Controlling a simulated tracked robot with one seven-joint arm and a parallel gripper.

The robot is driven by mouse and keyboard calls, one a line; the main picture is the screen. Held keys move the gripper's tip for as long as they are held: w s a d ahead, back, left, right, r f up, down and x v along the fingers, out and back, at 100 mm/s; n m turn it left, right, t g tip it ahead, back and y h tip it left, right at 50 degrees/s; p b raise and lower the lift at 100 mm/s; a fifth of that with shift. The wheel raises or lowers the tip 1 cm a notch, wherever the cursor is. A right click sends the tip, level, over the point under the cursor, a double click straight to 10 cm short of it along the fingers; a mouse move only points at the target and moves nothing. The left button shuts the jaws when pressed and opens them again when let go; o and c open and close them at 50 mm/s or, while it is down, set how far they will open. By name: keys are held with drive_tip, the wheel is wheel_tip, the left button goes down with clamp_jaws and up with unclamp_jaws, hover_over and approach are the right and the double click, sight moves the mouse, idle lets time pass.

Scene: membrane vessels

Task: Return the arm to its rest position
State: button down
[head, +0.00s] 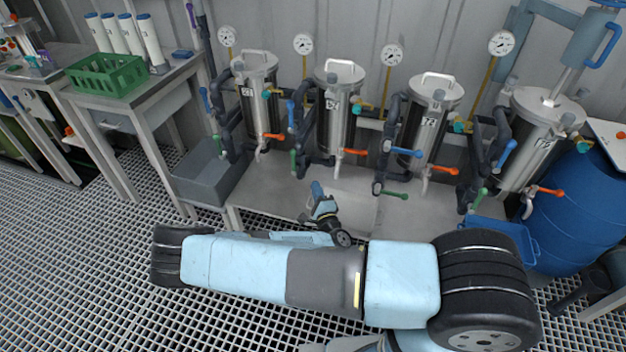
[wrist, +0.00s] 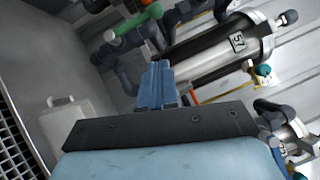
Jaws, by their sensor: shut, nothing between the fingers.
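My light blue and dark grey arm (head: 245,268) lies bent across the front of the head view. My gripper (head: 317,188) is by the front of the steel bench, below the second vessel from the left, pointing towards the vessels. In the wrist view the blue fingers of my gripper (wrist: 157,80) are together, with nothing between them. A labelled steel vessel (wrist: 225,50) and its dark piping lie beyond them. I cannot tell the exact gap between the fingertips and the pipes.
Steel vessels stand in a row along the wall: first (head: 256,90), second (head: 338,110), third (head: 432,120), fourth (head: 530,140). Coloured valve handles, such as an orange one (head: 355,152), stick out in front. A grey bin (head: 210,178), blue barrel (head: 585,215) and green crate (head: 107,77) flank them. Grating floor (head: 90,260) is open at left.

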drive_tip(key=shift+s, duration=0.25)
drive_tip(key=shift+r, duration=0.1)
drive_tip(key=d+r+m+g+h, duration=0.2)
drive_tip(key=d+r+m+h, duration=0.3)
drive_tip(key=r+m+h, duration=0.4)
drive_tip(key=d+r+m+g+h, duration=0.1)
drive_tip(key=d+r+m+h, duration=0.55)
drive_tip(key=m+h, duration=0.3)
drive_tip(key=s+d+r+m+g+h, duration=0.1)
drive_tip(key=s+d+r+m+g, duration=0.35)
drive_tip(key=r+m+g, duration=0.35)
drive_tip(key=s+d+r+m+g, duration=0.3)
drive_tip(key=d+r+m+g, duration=0.15)
drive_tip(key=m+g, duration=0.4)
drive_tip(key=s+a+r+m+t+y, duration=0.2)
drive_tip(key=s+r+m+t+y, duration=0.4)
drive_tip(key=s+r+m+y, duration=0.9)
drive_tip(key=s+r+m, duration=0.3)
drive_tip(key=s+r, duration=0.1)
drive_tip(key=r, duration=0.4)
drive_tip(key=shift+s+a+m, duration=0.15)
drive_tip(key=shift+s+m, duration=0.15)
